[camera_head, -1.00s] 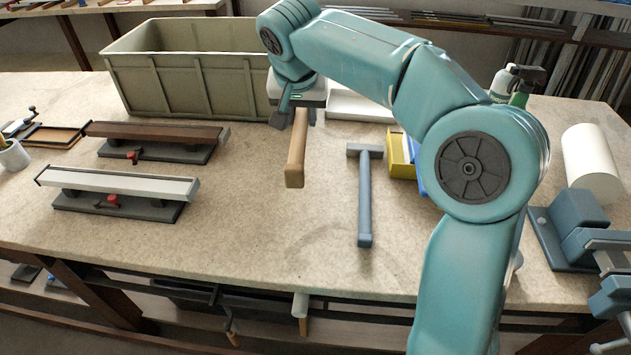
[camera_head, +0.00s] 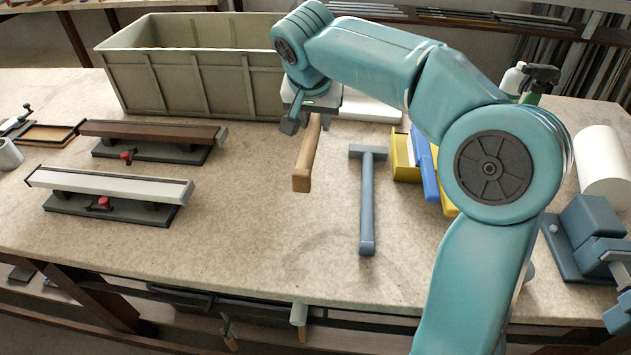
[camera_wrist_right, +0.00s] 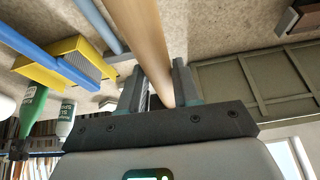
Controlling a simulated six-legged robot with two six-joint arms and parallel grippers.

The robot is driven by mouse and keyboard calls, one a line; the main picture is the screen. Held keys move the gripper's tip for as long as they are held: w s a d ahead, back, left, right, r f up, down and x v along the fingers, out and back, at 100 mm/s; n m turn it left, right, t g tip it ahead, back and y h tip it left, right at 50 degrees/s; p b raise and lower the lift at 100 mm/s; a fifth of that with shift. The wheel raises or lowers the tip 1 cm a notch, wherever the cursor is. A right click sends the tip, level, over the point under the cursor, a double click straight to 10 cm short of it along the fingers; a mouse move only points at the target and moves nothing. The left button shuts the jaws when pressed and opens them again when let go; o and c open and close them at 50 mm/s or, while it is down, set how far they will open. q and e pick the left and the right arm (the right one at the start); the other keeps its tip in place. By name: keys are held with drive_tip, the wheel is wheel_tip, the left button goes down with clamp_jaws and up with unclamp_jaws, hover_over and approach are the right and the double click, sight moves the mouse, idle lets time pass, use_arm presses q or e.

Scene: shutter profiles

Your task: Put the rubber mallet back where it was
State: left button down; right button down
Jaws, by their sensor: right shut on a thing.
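My right gripper (camera_head: 303,118) is shut on a pale wooden bar (camera_head: 303,162), which looks like a handle. It holds the bar above the bench, in front of the olive crate. In the right wrist view the bar (camera_wrist_right: 142,40) runs between the two fingers. No mallet head shows on it; any head is out of sight. A blue-grey T-shaped tool (camera_head: 367,205) lies flat on the bench just right of the bar, apart from it. I cannot tell which of the two is the rubber mallet. My left gripper is not in view.
The olive crate (camera_head: 150,85) stands at the back left. Two profiles on dark stands (camera_head: 90,205) lie at left. A yellow bin (camera_head: 402,160), a vise (camera_head: 590,235) and a white roll (camera_head: 603,160) are at right. The bench's front middle (camera_head: 265,235) is clear.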

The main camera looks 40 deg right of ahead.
wheel_tip(320, 180, down, 15)
drive_tip(key=shift+f+b, duration=0.1)
drive_tip(key=shift+b, duration=0.85)
drive_tip(key=shift+f, duration=0.1)
drive_tip(key=c, duration=0.8)
unclamp_jaws()
drive_tip(key=v, duration=1.2)
drive_tip(key=shift+p, duration=0.35)
drive_tip(key=shift+w, duration=0.1)
